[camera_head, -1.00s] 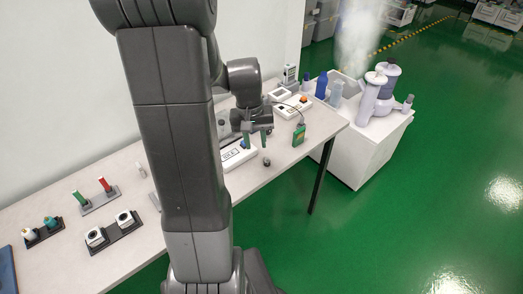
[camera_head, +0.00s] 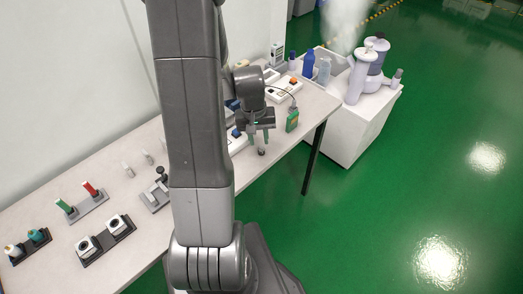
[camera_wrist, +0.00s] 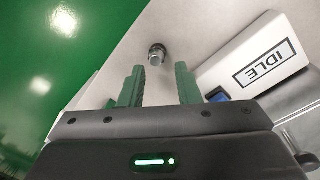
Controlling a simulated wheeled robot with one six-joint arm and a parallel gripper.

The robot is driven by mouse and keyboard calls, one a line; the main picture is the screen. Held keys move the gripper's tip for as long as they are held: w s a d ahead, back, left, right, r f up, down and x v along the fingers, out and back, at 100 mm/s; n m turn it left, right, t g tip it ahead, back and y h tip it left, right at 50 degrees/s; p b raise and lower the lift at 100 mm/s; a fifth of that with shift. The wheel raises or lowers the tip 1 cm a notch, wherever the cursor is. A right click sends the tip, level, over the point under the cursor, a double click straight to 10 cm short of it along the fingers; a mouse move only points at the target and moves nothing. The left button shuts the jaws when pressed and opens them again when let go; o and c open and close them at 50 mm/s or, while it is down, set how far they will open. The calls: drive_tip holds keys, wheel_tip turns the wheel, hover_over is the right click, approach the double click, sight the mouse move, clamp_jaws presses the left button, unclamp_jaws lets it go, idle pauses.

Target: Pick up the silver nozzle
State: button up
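The silver nozzle (camera_wrist: 157,55) is a small metallic cylinder on the pale table, just beyond my fingertips in the wrist view. In the head view the nozzle (camera_head: 262,151) shows near the table's front edge, just below my gripper (camera_head: 259,139). In the wrist view my gripper (camera_wrist: 160,70) is open and empty, its two green fingers spread apart. The nozzle lies roughly in line with the gap between them. I cannot tell the exact height of the fingers above the table.
A white box labelled IDLE (camera_wrist: 255,60) sits close to the right finger. A green handheld tester (camera_head: 292,121) stands to the right of the gripper. Red and green tools in a grey rack (camera_head: 86,207) and two white square blocks (camera_head: 103,240) sit at left.

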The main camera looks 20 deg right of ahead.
sight(261, 147)
drive_tip(key=shift+s+d+f, duration=0.15)
drive_tip(key=shift+f, duration=0.95)
drive_tip(key=shift+s+d+f, duration=0.1)
drive_tip(key=shift+f, duration=1)
clamp_jaws()
